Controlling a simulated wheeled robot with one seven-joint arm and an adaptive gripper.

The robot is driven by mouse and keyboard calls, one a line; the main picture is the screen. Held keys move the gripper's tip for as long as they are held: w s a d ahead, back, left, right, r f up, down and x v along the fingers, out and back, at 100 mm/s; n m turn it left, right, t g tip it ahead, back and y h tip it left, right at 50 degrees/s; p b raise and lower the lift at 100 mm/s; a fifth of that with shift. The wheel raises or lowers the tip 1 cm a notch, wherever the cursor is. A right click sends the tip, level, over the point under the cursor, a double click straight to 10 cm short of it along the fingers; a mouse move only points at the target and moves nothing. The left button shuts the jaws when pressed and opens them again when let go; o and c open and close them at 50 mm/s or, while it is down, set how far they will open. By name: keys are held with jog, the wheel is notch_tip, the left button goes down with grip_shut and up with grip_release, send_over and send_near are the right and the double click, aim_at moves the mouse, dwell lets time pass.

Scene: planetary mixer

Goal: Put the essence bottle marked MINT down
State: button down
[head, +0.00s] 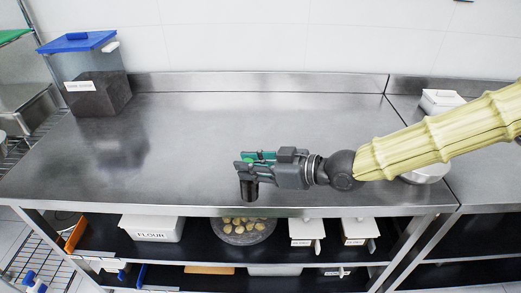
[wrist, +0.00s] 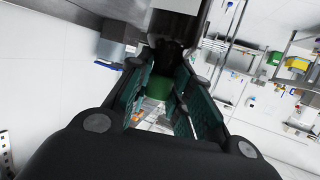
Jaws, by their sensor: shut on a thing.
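My gripper (head: 254,165) is shut on a small dark bottle (head: 249,188) with a green part at its top. The bottle hangs roughly upright from the fingertips, in front of the bare worktop near its front edge in the head view. I cannot tell whether its base touches the steel. In the wrist view the green part (wrist: 157,87) of the bottle shows between the teal finger pads. No MINT marking can be read.
The steel worktop (head: 215,125) is mostly clear. A blue-lidded bin (head: 98,82) stands at the back left. A metal bowl (head: 428,174) sits at the right, partly behind my arm. Below are a FLOUR box (head: 151,228) and a round tray (head: 228,238) of pale pieces.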

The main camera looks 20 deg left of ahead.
jog(key=w+a+f+p, duration=0.1)
jog(key=w+f+p, duration=0.1)
jog(key=w, duration=0.4)
jog(key=w+a+f+p, duration=0.1)
jog(key=w+f+p, duration=0.2)
jog(key=w, duration=0.4)
jog(key=shift+p, duration=0.7)
jog(key=c, duration=1.3)
grip_release()
jog(key=b+v, duration=0.2)
jog(key=v, duration=1)
jog(key=shift+r, duration=0.15)
